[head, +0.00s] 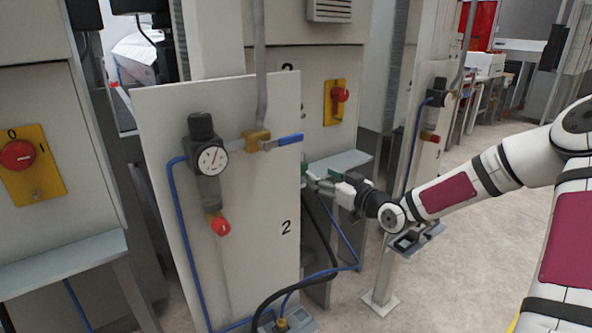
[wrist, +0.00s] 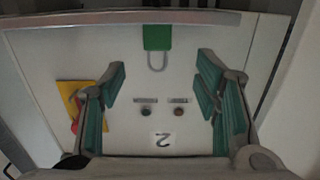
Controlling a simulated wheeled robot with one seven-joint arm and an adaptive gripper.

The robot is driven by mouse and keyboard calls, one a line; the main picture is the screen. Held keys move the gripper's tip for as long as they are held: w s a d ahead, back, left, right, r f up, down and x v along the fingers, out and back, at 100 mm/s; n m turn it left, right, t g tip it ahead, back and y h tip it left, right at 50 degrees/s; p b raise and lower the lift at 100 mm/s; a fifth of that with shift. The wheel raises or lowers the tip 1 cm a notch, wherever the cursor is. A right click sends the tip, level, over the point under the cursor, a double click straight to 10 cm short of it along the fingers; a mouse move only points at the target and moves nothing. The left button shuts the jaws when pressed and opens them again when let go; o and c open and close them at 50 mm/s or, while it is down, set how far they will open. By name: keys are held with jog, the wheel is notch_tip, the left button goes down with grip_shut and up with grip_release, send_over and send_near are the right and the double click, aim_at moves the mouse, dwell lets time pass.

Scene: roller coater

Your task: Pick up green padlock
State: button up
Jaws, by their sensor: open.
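The green padlock (wrist: 157,37) shows near the top of the wrist view, its grey shackle pointing down in that picture. It sits by the long grey edge across the top and looks upside down there, as does the number 2. My gripper (wrist: 160,76) is open, with its green-padded fingers spread left and right and nothing between them. The padlock lies past the fingertips, roughly centred between them. In the head view my gripper (head: 318,182) reaches left to the small grey ledge behind the white panel. A small green patch beside the panel edge may be the padlock, mostly hidden.
The white panel (head: 255,205) with gauge and blue-handled valve (head: 284,141) stands close left of my gripper. A grey ledge (head: 343,161) lies behind it. A yellow plate with red switch (head: 337,100) is above. Blue and black hoses hang below. Open floor is at right.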

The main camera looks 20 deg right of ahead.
aim_at(303, 167)
jog(key=x, duration=0.5)
jog(key=shift+w+a+f, duration=0.1)
jog(key=shift+w+a, duration=0.05)
jog(key=shift+w, duration=0.15)
jog(key=shift+d+b+x, duration=0.1)
jog(key=shift+b+x, duration=0.15)
jog(key=shift+x, duration=1)
jog(key=shift+d+b+x, duration=0.15)
jog(key=shift+b+x, duration=0.05)
jog(key=shift+x, duration=1.1)
jog(key=c, duration=1.3)
